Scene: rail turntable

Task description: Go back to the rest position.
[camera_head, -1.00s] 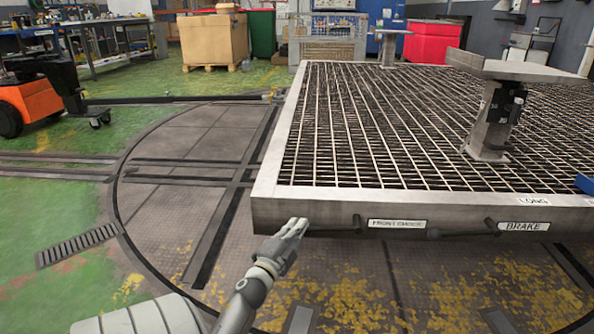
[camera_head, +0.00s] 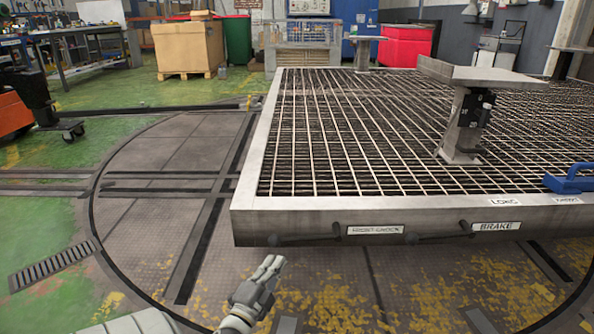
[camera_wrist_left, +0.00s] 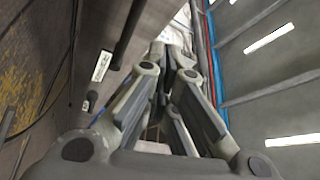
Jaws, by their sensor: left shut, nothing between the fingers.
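My left gripper (camera_head: 268,268) is in the lower middle of the head view, in front of and below the near edge of the grated platform (camera_head: 400,222). Its fingers are together and hold nothing. In the left wrist view the gripper's fingers (camera_wrist_left: 168,55) point away from the camera and close toward each other. My right gripper is not in the head view.
The platform's front edge carries labels, one reading BRAKE (camera_head: 496,226), with dark handles beside them. A pedestal (camera_head: 462,125) and a blue handle (camera_head: 575,180) stand on the platform. Pallet boxes (camera_head: 188,45) are at the back.

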